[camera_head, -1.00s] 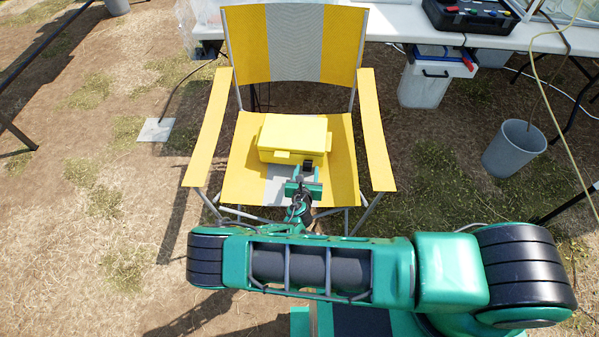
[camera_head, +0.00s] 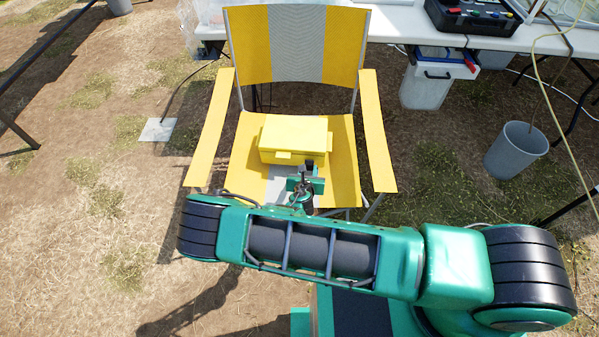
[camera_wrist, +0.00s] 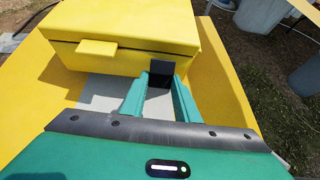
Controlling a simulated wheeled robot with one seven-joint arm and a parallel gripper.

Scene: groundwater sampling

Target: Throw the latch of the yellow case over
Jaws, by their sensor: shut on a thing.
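The yellow case (camera_head: 293,133) sits with its lid down on the seat of a yellow and grey folding chair, and its front face fills the upper left of the wrist view (camera_wrist: 120,60). A yellow tab (camera_wrist: 96,48) sticks out from the front, left of my gripper. My gripper (camera_head: 308,165) is at the right part of the case front. In the wrist view its green fingers (camera_wrist: 163,85) reach the front face around a dark piece. It is shut on what seems to be the latch, mostly hidden between the fingers; its exact position is unclear.
The chair's armrests (camera_head: 211,130) stand on both sides of the case. A white table (camera_head: 400,22) with a black toolbox (camera_head: 470,15) is behind. A grey bucket (camera_head: 515,150) stands at right.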

